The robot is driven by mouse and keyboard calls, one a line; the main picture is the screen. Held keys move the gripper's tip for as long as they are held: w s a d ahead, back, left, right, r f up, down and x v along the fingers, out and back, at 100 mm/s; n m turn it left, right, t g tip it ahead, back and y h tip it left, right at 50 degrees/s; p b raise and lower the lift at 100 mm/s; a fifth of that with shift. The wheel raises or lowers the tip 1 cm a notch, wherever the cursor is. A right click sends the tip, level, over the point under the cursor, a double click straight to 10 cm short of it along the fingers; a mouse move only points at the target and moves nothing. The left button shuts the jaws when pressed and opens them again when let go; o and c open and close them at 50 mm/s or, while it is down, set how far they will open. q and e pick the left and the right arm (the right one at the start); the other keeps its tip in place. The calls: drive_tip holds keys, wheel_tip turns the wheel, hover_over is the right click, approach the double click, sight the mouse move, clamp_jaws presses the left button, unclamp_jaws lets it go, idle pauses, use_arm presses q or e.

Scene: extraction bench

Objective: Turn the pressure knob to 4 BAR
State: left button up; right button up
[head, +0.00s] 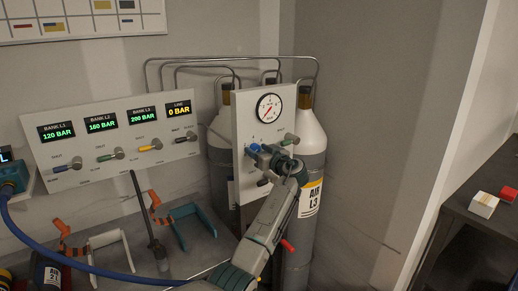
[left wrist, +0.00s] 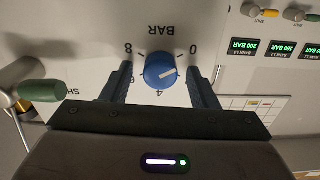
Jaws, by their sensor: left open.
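The blue pressure knob (left wrist: 160,71) sits on a white panel (head: 243,114), under a scale marked BAR that appears upside down in the left wrist view. Its white mark points right in that view, to the side between 0 and 4 and away from the 4. My left gripper (left wrist: 160,67) is open, with one finger on each side of the knob and a gap visible at both. In the head view the gripper (head: 264,155) partly covers the knob (head: 253,149). The round gauge (head: 269,108) has its red needle pointing lower left. My right gripper is not in view.
A green-handled valve (head: 290,138) is close beside the knob; it also shows in the left wrist view (left wrist: 42,91). Gas cylinders (head: 310,150) stand behind the panel. A display board (head: 110,165) at left reads LINE 0 BAR.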

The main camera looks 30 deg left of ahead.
use_arm(q)
drive_tip(key=c, duration=1)
